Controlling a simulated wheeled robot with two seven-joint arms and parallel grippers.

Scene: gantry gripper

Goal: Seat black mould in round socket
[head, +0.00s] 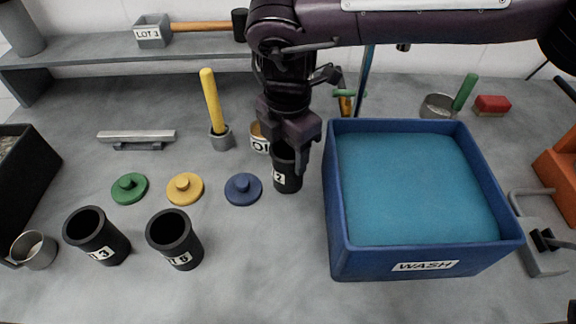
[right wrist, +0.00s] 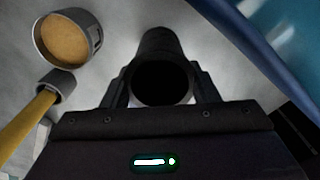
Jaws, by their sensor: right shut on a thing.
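My right gripper (head: 290,150) points down and is shut on a black mould (head: 288,182), a dark open cup with a white label, just left of the wash tub. The mould is upright; I cannot tell whether its base touches the table. In the right wrist view the mould's round mouth (right wrist: 160,82) shows between the fingers. Two similar black moulds, labelled 3 (head: 97,237) and apparently 5 (head: 174,240), stand tilted-looking at front left. I cannot make out a round socket with certainty. My left gripper is not in view.
A blue wash tub (head: 336,215) fills the right. Green (head: 129,188), yellow (head: 185,188) and blue (head: 243,188) lids lie in a row. A yellow-handled tool (head: 212,100) stands in a grey holder beside a labelled tin (right wrist: 94,38). The front middle is clear.

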